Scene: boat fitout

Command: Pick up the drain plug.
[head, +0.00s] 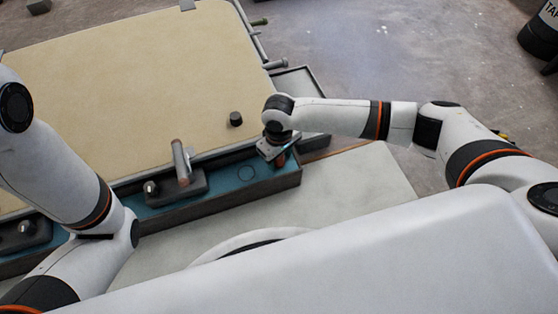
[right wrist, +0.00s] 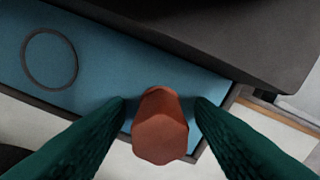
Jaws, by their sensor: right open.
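The drain plug appears to be the reddish-brown piece with a faceted top (right wrist: 160,130) at the lower middle of the right wrist view. It stands at the end of a blue-floored tray, and a small part of it shows in the head view (head: 281,160). My right gripper (head: 275,153) is over that end of the tray, pointing down. Its green fingers (right wrist: 160,112) are open, one on each side of the plug. Whether they touch it is hard to tell. My left arm shows at the left, but its gripper is out of view.
The dark-rimmed tray (head: 222,203) also holds a thin dark ring (right wrist: 50,59) and a dark block (head: 177,190) with metal fittings. A black cylinder (head: 235,119) stands on the tan panel (head: 130,85) behind. Pale surface (head: 350,185) lies clear right of the tray.

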